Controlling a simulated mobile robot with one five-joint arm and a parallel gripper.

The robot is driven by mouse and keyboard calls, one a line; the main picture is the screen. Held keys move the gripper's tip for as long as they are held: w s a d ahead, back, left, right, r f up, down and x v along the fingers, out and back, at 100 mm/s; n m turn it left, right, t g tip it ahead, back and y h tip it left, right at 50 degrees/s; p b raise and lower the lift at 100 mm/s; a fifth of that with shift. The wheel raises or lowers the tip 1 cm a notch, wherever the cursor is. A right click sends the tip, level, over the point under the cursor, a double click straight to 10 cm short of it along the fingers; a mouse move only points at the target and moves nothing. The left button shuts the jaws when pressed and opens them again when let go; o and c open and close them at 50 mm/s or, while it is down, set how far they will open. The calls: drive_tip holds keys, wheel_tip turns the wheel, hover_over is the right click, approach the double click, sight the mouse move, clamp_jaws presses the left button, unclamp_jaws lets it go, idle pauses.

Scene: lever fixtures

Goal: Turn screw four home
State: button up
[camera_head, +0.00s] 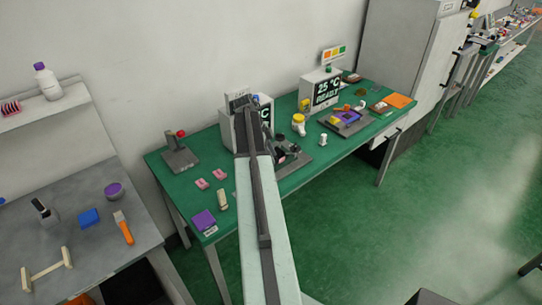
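No screw, and no number four, can be made out at this size. My arm reaches up the middle of the view over the green bench (160,165). Dark parts that may be my gripper (284,148) show just right of the arm, over a grey plate (303,160). I cannot tell its fingers from the dark fittings there, nor whether it is open or holds anything. The arm hides part of a display box (227,133) behind it. A grey fixture with a red-knobbed lever (180,158) stands at the bench's left.
A box reading "25 °C READY" (323,90) and a grey plate with yellow and purple parts (346,121) are to the right. Pink pieces (202,184) and a purple block (204,220) lie left. A grey table (85,250) stands at left; green floor (440,200) is open at right.

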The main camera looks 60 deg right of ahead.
drive_tip(key=p+v, duration=0.7)
drive_tip(key=shift+a+r, duration=0.15)
drive_tip(key=shift+r, duration=0.15)
drive_tip(key=shift+w, duration=0.1)
